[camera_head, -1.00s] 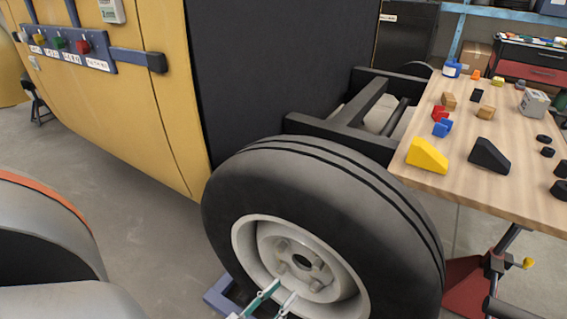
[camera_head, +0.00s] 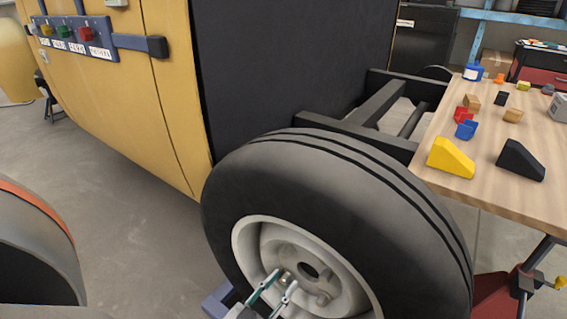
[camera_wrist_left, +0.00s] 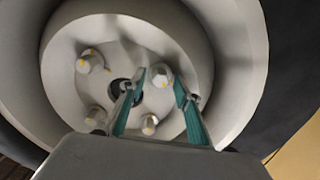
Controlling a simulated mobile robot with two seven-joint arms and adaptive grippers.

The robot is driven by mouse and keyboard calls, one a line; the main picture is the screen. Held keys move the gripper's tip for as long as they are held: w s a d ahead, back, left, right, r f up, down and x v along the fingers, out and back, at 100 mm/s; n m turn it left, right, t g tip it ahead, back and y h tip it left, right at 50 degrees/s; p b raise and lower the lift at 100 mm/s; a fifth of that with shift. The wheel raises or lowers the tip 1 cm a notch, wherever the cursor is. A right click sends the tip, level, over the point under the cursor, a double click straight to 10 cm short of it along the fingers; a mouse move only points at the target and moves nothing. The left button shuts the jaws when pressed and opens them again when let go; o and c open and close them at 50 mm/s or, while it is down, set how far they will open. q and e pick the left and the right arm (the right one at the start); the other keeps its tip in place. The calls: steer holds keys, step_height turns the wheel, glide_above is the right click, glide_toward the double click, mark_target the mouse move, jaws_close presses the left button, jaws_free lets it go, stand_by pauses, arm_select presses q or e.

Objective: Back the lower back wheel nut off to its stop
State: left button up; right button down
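The wheel (camera_head: 330,190) is a black tyre on a pale rim with a hub, a dark centre hole and several nuts. My left gripper (camera_head: 286,277) reaches in from below at the hub's lower left in the head view. Other nuts sit around the centre hole, one at upper left (camera_wrist_left: 88,61). I cannot tell for sure which is the lower back one. My right gripper is not in view.
A wooden table (camera_head: 480,194) with a yellow wedge (camera_head: 451,158), a black wedge (camera_head: 521,160) and small blocks stands right of the wheel. A yellow body panel (camera_head: 120,110) is at left. The rim wall surrounds the fingers.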

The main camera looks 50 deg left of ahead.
arm_select(q)
steer(key=shift+w+a, duration=0.1)
steer(key=shift+w, duration=0.25)
jaws_close()
